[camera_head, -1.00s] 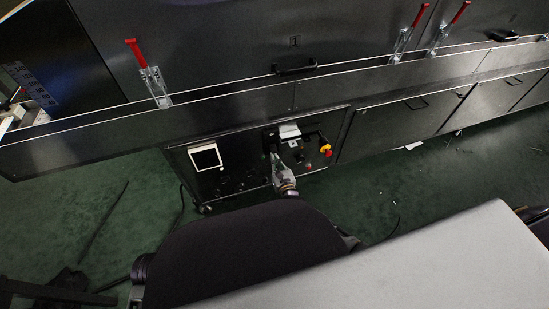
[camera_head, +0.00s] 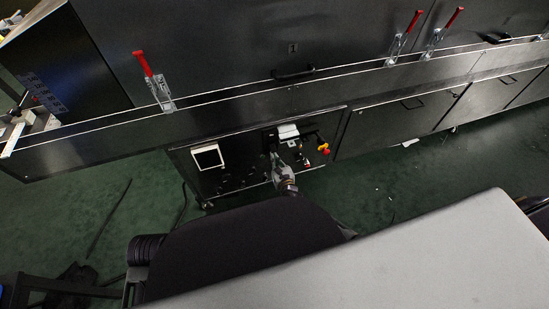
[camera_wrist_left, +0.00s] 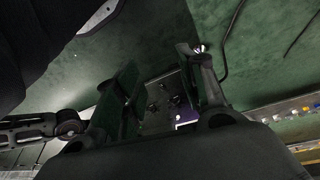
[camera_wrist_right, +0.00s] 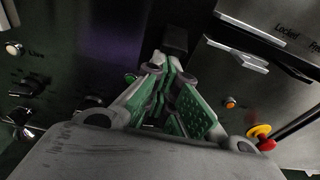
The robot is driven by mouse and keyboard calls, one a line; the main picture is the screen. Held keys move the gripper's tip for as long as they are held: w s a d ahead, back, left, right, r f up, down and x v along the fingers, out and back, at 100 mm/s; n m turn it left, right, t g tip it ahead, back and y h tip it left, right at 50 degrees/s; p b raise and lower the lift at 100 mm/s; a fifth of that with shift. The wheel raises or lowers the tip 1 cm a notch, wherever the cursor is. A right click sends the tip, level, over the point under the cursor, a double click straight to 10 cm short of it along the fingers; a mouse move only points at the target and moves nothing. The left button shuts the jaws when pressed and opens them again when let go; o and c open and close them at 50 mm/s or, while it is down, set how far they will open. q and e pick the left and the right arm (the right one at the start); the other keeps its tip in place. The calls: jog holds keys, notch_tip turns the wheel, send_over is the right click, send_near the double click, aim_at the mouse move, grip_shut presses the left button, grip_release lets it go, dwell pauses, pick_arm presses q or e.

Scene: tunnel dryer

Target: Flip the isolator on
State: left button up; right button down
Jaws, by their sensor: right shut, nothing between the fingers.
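The control panel (camera_head: 240,170) is on the low front of the dark machine. A red-and-yellow control (camera_head: 323,149) sits at its right side and also shows in the right wrist view (camera_wrist_right: 262,137). I cannot tell surely which control is the isolator. My right gripper (camera_head: 275,158) is at the panel, left of the red-and-yellow control. In the right wrist view my right gripper (camera_wrist_right: 165,65) is shut and empty, its tips near a black block (camera_wrist_right: 175,38); contact is unclear. My left gripper (camera_wrist_left: 158,60) is open and empty, with the panel beyond its fingers.
Dark knobs and a lit button (camera_wrist_right: 14,48) are on the left. A white-framed screen (camera_head: 207,157) is left on the panel. Red-handled clamps (camera_head: 155,80) line the ledge above.

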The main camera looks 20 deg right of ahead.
pick_arm(q)
jog(key=s+a+f+p, duration=0.1)
jog(key=a+f+p, duration=0.1)
jog(key=f, duration=0.5)
jog(key=s+a+f+y+p, duration=0.1)
jog(key=s+a+f+p, duration=0.1)
jog(key=f+p, duration=0.3)
jog(key=s+a+f+p, duration=0.2)
jog(key=f+p, duration=0.1)
jog(key=f, duration=0.8)
jog(key=shift+a+g+p, duration=0.35)
jog(key=shift+g+p, duration=0.05)
pick_arm(e)
jog(key=r+g, duration=0.1)
jog(key=s+r+g, duration=0.1)
jog(key=g, duration=0.1)
pick_arm(q)
jog(key=shift+r, duration=0.25)
pick_arm(e)
jog(key=shift+r, duration=0.2)
pick_arm(q)
jog(key=shift+r+p, duration=0.55)
jog(key=shift+p, duration=0.25)
pick_arm(e)
jog(key=shift+r, duration=0.6)
pick_arm(q)
jog(key=shift+f, duration=0.1)
